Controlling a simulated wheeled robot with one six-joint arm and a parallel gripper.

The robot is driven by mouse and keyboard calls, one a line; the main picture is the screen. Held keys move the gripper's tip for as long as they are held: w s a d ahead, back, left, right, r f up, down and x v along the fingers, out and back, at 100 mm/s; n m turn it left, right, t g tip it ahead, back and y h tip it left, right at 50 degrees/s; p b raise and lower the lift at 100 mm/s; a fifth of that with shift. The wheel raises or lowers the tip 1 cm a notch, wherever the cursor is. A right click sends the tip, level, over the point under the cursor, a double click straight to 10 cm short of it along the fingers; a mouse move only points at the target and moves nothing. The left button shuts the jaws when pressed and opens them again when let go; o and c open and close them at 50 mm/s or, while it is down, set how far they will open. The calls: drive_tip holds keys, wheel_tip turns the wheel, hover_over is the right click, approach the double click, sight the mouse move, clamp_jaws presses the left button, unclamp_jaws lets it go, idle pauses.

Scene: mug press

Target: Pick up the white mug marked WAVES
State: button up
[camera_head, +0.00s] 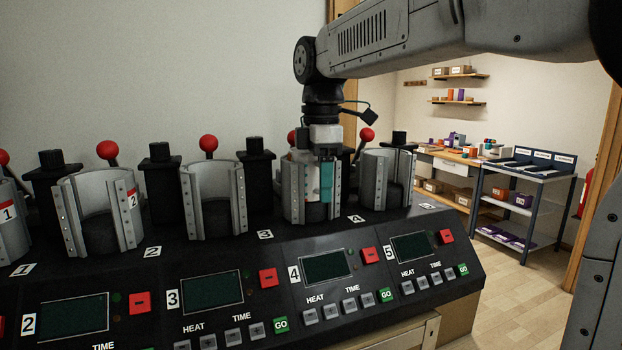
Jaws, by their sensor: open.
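A white object with a teal patch, likely the white mug (312,180), shows inside the fourth press clamp (292,197), between its metal jaws. I cannot read any WAVES marking on it. My gripper (325,165) points straight down at the top of this clamp, its fingers open around or right beside the white and teal object. The fingers and the clamp hide much of it, so I cannot tell whether they touch it.
Other open metal clamps (212,200) with red-knobbed levers (208,143) stand close on both sides. The control panel (330,270) slopes down in front. A shelf cart (525,175) and a workbench (445,158) stand far right, with bare floor (525,260) before them.

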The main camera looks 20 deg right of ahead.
drive_tip(key=c, duration=1.2)
drive_tip(key=shift+o, duration=0.2)
